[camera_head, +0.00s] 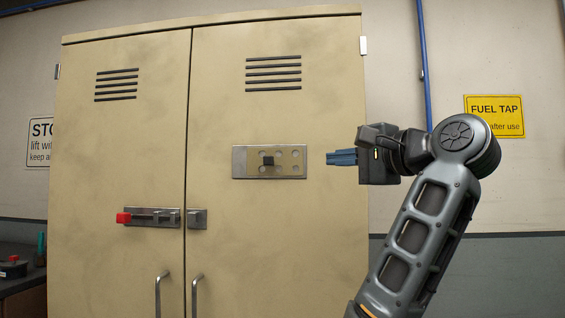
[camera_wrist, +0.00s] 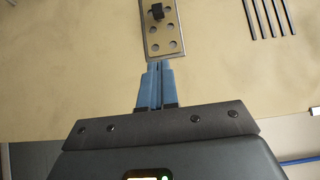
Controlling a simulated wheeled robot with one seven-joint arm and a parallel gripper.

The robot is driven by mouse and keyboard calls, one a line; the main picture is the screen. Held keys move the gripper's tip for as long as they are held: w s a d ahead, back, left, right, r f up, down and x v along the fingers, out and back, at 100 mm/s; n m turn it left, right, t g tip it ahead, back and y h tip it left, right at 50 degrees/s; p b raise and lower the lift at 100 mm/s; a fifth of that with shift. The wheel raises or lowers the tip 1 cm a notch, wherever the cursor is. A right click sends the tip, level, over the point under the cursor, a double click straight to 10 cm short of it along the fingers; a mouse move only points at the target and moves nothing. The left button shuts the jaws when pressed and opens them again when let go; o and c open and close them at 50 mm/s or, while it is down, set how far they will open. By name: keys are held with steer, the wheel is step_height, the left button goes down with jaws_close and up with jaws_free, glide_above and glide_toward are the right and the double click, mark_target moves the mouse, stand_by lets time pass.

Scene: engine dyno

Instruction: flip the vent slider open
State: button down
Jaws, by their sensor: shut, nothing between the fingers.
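The vent slider is a metal plate (camera_head: 240,163) on the right door of a tan cabinet, with a dark square knob (camera_head: 267,160) left of its middle. Several round holes show in the plate, mostly right of the knob. In the wrist view the plate (camera_wrist: 153,47) is at the top, with the knob (camera_wrist: 157,11) near its upper end. My gripper (camera_head: 328,158) has blue fingers and is shut and empty. In the head view it is to the right of the plate, at about the knob's height, apart from the knob. Whether the fingertips touch the door cannot be told.
The tan cabinet (camera_head: 225,250) has louvre slots (camera_head: 273,73) above the plate. A latch with a red knob (camera_head: 123,217) crosses the left door near the door gap. Two bar handles (camera_head: 194,295) are below. The door around the plate is bare.

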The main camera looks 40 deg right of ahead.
steer(key=p, duration=0.2)
glide_toward(273, 162)
steer(key=w+d, duration=0.3)
steer(key=shift+w+d, duration=0.3)
steer(key=shift+d, duration=0.1)
steer(key=shift+w+a, duration=0.8)
steer(key=shift+a, duration=0.05)
steer(key=shift+w+a, duration=0.35)
steer(key=shift+w, duration=0.2)
steer(key=shift+a, duration=0.1)
